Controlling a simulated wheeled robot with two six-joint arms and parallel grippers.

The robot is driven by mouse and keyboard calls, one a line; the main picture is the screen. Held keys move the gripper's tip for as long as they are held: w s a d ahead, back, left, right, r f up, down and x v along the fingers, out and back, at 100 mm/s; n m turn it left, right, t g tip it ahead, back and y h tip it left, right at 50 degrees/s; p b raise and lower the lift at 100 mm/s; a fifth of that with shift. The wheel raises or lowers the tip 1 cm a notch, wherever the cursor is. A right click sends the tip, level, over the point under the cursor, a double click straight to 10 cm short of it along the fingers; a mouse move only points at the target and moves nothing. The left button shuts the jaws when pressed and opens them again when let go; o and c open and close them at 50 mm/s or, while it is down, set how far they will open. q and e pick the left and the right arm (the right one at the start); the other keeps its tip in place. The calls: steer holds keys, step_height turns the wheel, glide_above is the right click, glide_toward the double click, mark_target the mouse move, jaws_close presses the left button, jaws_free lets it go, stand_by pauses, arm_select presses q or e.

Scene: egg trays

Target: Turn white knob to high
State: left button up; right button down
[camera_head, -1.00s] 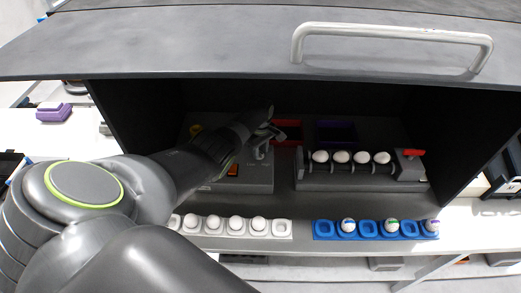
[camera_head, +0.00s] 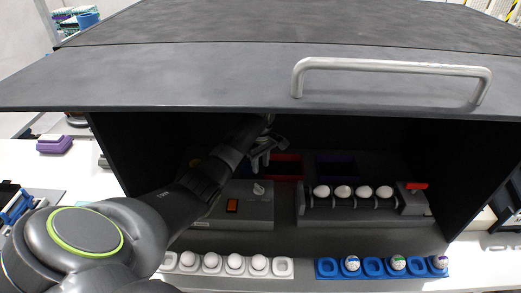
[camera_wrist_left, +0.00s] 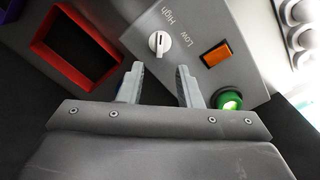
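The white knob (camera_wrist_left: 160,43) sits on a grey control box beside the printed words High and Low. Its dark line runs roughly up and down in the left wrist view; I cannot tell which word it marks. In the head view the knob (camera_head: 258,188) shows small on the box (camera_head: 248,211). My left gripper (camera_head: 264,154) is inside the dark cabinet, behind the knob in the head view. In the left wrist view its two fingers (camera_wrist_left: 160,70) are apart with nothing between them, just short of the knob. My right gripper is in neither view.
The box also bears an orange switch (camera_wrist_left: 216,53) and a green button (camera_wrist_left: 229,100). A red-rimmed bin (camera_wrist_left: 75,48) lies near my fingers. An egg roller rack (camera_head: 310,213) stands right. White (camera_head: 283,267) and blue (camera_head: 327,267) egg trays lie in front. The cabinet lid (camera_head: 230,80) overhangs.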

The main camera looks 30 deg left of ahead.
arm_select(q)
step_height(320, 180, up, 6)
steer(key=b, duration=0.1)
steer(key=shift+r, duration=0.2)
steer(key=shift+f, duration=0.1)
stand_by(0.4)
